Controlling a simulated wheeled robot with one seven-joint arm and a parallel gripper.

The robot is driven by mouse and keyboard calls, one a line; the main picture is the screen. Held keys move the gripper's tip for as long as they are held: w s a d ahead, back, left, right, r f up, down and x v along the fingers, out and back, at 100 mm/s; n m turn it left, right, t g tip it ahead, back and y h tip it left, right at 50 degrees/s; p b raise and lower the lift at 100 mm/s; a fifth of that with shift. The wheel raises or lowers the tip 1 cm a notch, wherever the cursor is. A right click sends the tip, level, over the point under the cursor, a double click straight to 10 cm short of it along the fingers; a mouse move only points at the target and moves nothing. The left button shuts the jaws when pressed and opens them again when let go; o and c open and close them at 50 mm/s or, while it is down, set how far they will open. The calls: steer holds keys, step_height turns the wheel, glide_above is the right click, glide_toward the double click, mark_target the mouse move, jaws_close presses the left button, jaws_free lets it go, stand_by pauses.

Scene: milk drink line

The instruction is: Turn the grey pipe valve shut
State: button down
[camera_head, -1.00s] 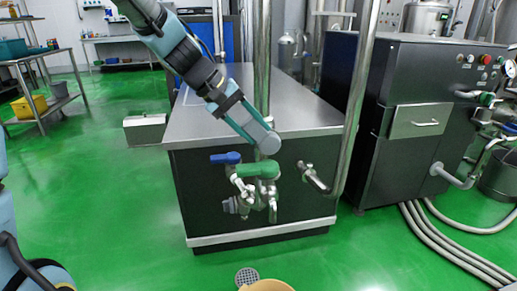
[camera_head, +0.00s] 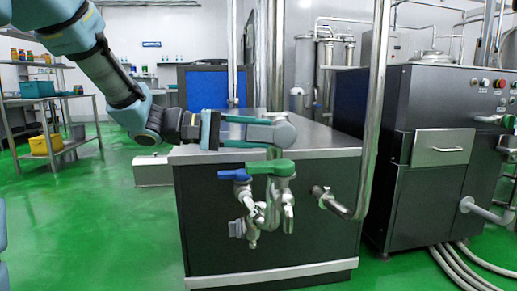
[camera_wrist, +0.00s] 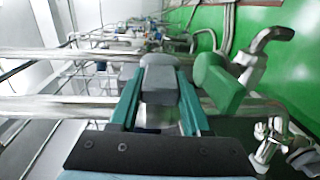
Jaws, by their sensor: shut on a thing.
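The grey pipe valve's lever handle (camera_head: 276,132) is in front of the upright metal pipe, above the green handle, in the head view. It lies nearly level, across the line of the pipe, with its rounded end to the right. My gripper (camera_head: 250,131) reaches in level from the left and is shut on the handle's flat part. In the wrist view the grey handle (camera_wrist: 160,80) sits between the two teal fingers of my gripper (camera_wrist: 160,98). The valve body behind the handle is hidden.
A green valve handle (camera_head: 268,168) is close below, and a blue one (camera_head: 234,174) is left of it. Metal taps (camera_head: 268,212) hang under them. A bent steel pipe (camera_head: 372,120) stands at right. The dark steel-topped counter (camera_head: 225,220) is behind.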

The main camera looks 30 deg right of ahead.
steer(key=shift+f+h+b, duration=0.45)
steer(key=shift+h+b, duration=0.05)
steer(key=shift+b, duration=0.2)
steer(key=shift+s+g, duration=0.1)
steer(key=shift+g, duration=0.2)
steer(key=shift+c, duration=1.8)
jaws_free()
steer(key=shift+r, duration=0.1)
steer(key=p+v, duration=0.1)
steer(key=v, duration=1)
steer(key=shift+p, duration=0.35)
steer(key=shift+f, duration=0.2)
